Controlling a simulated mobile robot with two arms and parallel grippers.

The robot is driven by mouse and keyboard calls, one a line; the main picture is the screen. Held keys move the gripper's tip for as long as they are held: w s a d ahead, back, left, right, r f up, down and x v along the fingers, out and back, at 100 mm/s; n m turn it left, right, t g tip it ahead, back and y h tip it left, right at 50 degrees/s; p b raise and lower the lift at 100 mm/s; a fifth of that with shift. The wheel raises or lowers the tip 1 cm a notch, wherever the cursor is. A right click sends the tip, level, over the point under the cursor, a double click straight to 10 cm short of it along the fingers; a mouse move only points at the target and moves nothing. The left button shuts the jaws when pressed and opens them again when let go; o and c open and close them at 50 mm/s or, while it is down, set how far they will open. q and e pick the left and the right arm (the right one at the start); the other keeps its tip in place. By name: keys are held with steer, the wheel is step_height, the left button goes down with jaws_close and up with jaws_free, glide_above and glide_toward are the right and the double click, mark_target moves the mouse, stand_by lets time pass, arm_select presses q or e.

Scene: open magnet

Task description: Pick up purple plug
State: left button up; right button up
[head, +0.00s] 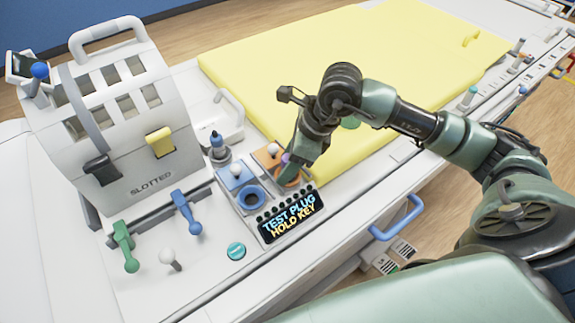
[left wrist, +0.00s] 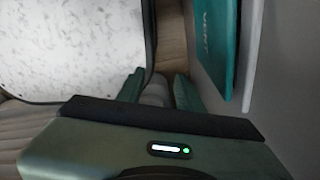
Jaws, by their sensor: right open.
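The purple plug (head: 286,157) shows as a small purple patch at the orange socket block on the panel. My right gripper (head: 291,165) points down right at it, open, and its fingers hide most of the plug. I cannot tell whether they touch it. My left gripper (left wrist: 157,88) shows only in the left wrist view, with its two green fingers apart. A grey shape shows between them, but nothing is clearly held.
A blue socket block (head: 238,178) and a blue-topped plug (head: 217,147) stand left of the right gripper. A TEST PLUG display (head: 289,214) lies in front. The white slotted box (head: 120,110) stands left; a yellow pad (head: 265,75) lies behind.

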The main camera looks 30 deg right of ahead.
jaws_close()
steer(key=shift+r, duration=0.55)
step_height(320, 180, up, 19)
steer(key=b, duration=0.1)
steer(key=shift+b, duration=0.35)
